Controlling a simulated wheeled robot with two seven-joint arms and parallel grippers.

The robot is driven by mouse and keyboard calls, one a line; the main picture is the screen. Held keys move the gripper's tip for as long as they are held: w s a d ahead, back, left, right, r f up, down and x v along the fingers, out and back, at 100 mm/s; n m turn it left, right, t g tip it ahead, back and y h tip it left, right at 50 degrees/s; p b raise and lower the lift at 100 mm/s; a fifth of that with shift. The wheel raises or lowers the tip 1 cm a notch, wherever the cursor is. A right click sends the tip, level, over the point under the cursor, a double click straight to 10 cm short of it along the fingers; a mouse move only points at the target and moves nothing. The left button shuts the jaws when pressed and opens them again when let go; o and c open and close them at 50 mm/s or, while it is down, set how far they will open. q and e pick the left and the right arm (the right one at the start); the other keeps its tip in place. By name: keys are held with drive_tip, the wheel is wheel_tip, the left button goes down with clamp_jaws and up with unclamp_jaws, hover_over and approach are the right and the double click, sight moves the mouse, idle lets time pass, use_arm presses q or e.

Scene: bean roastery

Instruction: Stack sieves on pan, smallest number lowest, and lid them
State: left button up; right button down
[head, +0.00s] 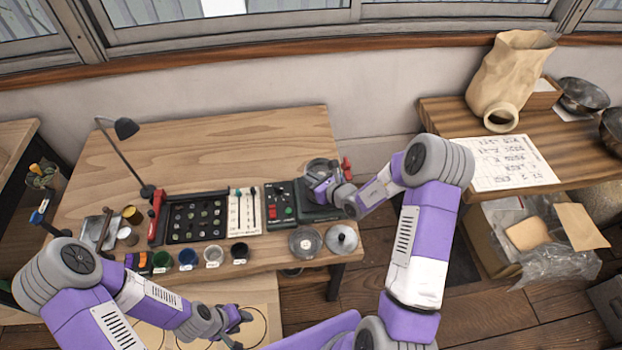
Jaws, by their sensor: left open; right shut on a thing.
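My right gripper (322,187) is shut at the back right of the table, over a dark device. A round grey metal piece (319,166), which looks like a sieve, shows at its fingers, partly hidden by the hand. A round shallow metal dish (305,243), either the pan or a sieve, lies at the table's front right. The lid (341,239), a silver disc with a dark knob, lies just right of it. No sieve numbers are readable. My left gripper (238,319) is open and empty in front of the table, above a pale surface with drawn circles.
A dark tray of beans (197,219), a white card with tools (244,211) and a black panel with coloured buttons (281,205) fill the table's middle. Several small jars (188,258) line the front edge. A lamp (126,129) stands at left. The table's back is clear.

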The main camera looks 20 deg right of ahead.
drive_tip(key=shift+f+b, duration=0.45)
drive_tip(key=shift+f, duration=0.1)
drive_tip(key=c, duration=1.5)
unclamp_jaws()
drive_tip(key=shift+s+r, duration=0.1)
drive_tip(key=p+v, duration=0.3)
drive_tip(key=v, duration=0.7)
drive_tip(key=shift+s+d+r+p, duration=0.1)
drive_tip(key=shift+s+d+p, duration=0.1)
drive_tip(key=shift+s+p, duration=0.15)
